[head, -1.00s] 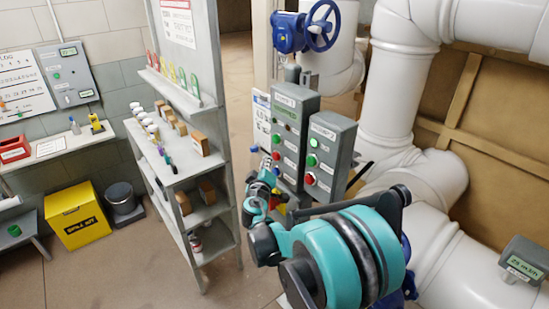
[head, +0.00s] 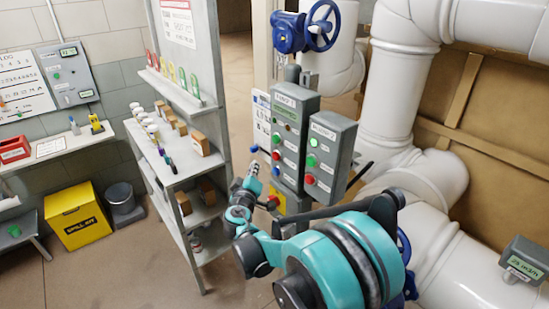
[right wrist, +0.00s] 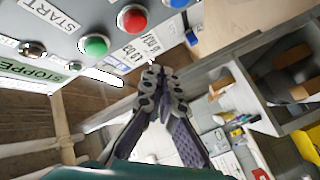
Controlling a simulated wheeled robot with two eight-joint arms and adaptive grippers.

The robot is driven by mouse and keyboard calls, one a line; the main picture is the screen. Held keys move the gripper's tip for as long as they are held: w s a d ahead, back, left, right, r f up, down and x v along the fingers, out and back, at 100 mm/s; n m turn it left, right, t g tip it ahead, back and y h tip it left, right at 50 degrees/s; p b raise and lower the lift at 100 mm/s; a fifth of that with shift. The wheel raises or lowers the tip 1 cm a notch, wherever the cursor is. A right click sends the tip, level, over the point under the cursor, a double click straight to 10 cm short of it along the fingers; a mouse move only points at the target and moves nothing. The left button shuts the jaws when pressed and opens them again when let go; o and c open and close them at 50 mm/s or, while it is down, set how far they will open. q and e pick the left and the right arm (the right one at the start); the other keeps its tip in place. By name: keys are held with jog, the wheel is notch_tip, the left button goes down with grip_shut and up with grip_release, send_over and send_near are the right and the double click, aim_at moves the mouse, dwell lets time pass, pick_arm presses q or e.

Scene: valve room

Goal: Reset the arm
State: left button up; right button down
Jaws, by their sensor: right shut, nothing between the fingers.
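My right arm (head: 345,262), teal and black, rises from the bottom of the head view. Its gripper (head: 253,172) points up, just left of the grey pump control boxes, with a gap to the shelf on its left. In the right wrist view the gripper (right wrist: 155,72) has its fingers together with nothing between them. Its tips lie below the button panel (right wrist: 65,20) in the picture and look apart from it. My left gripper is not in view.
A taller control box (head: 293,125) and a shorter one (head: 330,160) carry green and red buttons. A yellow box with a red button (head: 273,200) sits low beside them. The shelf (head: 190,172) holds jars and small boxes. White pipes (head: 395,95) fill the right.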

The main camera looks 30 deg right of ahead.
dwell(0.7)
jog(key=s+a+f+g+y, duration=0.2)
jog(key=s+a, duration=0.4)
jog(key=s, duration=0.3)
jog(key=s+a+f+m+g+y, duration=0.1)
jog(key=s+a+f+g+y, duration=0.1)
jog(key=s+a+f+y, duration=0.2)
jog(key=s+a+f+g+y, duration=0.2)
jog(key=s+a+f+y, duration=0.2)
jog(key=s+a, duration=0.5)
jog(key=s+y, duration=0.1)
jog(key=s, duration=0.4)
jog(key=shift+s+a+m, duration=0.2)
jog(key=shift+s+m, duration=0.2)
